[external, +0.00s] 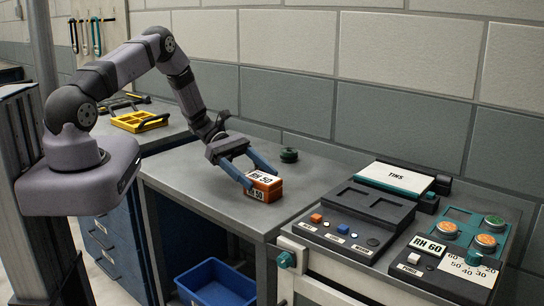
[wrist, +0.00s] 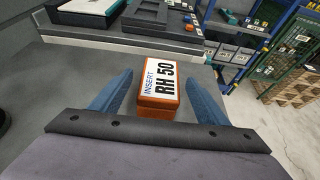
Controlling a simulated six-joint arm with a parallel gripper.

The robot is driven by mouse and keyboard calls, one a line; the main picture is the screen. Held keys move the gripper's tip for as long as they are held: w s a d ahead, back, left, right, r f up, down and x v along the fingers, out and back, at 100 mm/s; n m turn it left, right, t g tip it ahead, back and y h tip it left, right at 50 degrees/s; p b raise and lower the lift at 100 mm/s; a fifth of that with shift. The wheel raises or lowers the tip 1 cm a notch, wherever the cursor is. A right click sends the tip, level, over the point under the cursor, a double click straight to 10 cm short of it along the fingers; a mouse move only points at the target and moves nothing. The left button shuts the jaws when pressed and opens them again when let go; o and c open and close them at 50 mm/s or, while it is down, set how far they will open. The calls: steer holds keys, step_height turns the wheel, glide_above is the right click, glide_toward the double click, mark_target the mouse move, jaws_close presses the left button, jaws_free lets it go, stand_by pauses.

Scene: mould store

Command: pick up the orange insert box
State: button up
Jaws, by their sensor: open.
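The orange insert box (external: 264,186) sits on the grey bench top with a white label reading RH 50. In the wrist view the box (wrist: 158,112) lies between the two blue fingers, and its label reads INSERT RH 50. My gripper (external: 258,175) is open, with its fingers low around the box. In the wrist view my gripper (wrist: 160,90) shows a gap between each finger and the box. I cannot tell how far down the box's sides the fingertips reach.
A dark green round piece (external: 289,155) stands behind the box. To the right are a dark control panel (external: 345,238) and a white TINS box (external: 396,178). A yellow tray (external: 139,121) lies at the back left. A blue bin (external: 216,284) is below the bench. Bench top left of the box is clear.

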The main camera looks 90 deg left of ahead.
mark_target(263, 177)
steer(key=shift+p+x, duration=0.35)
steer(key=shift+x, duration=1)
steer(key=c, duration=1.4)
steer(key=shift+r, duration=0.1)
steer(key=shift+r, duration=0.15)
steer(key=shift+r+b, duration=1.45)
steer(key=shift+r, duration=3.4)
